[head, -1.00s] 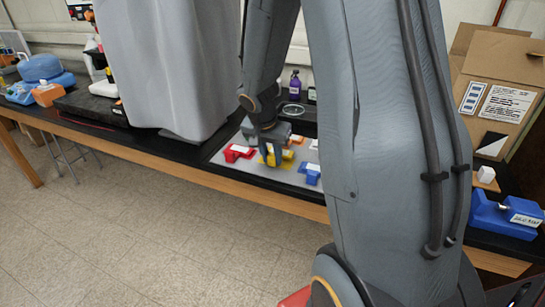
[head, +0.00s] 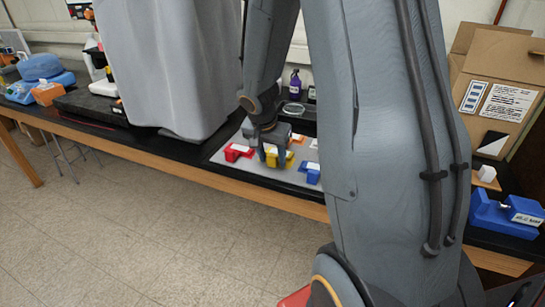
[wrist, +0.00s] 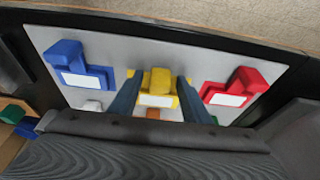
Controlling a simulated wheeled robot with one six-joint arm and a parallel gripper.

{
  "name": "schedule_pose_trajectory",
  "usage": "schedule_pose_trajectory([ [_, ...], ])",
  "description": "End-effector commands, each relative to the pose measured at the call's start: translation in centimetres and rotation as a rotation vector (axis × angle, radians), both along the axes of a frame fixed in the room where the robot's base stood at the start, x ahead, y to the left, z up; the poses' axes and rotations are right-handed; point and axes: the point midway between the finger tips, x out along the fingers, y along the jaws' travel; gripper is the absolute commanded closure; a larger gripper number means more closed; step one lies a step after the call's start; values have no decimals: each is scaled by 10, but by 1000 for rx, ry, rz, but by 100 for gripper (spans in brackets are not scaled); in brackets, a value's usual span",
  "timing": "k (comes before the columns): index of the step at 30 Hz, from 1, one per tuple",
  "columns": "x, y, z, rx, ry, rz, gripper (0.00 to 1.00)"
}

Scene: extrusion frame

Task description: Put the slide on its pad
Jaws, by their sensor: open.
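My gripper (wrist: 158,82) is open, with one finger on each side of a yellow part (wrist: 158,82) with a white label. I cannot tell whether the fingers touch it. In the head view my gripper (head: 272,158) is low over the grey board (head: 215,157), at the yellow part (head: 272,154). A red part (head: 238,150) stands to its left and a blue part (head: 313,173) to its right, both with white labels. No part is clearly marked as the slide, and I cannot tell which pad belongs to it.
An orange piece (head: 298,140) and a white piece (head: 314,144) lie towards the board's back. A grey draped form (head: 165,65) stands left of the board. A cardboard box (head: 500,75) and a blue device (head: 505,215) are at the right.

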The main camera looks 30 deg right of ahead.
Motion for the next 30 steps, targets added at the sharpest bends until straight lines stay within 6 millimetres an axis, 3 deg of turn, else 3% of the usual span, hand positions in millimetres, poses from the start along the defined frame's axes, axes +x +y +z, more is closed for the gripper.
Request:
schedule_pose_trajectory([
  [5, -1, 3, 15, -2, -4, 0, 57],
  [21, -19, 26, 97, -1, -4, 1, 57],
  [27, -23, 30, 113, 0, -1, 1, 57],
  [30, -28, 36, 112, 6, 11, 30, 57],
])
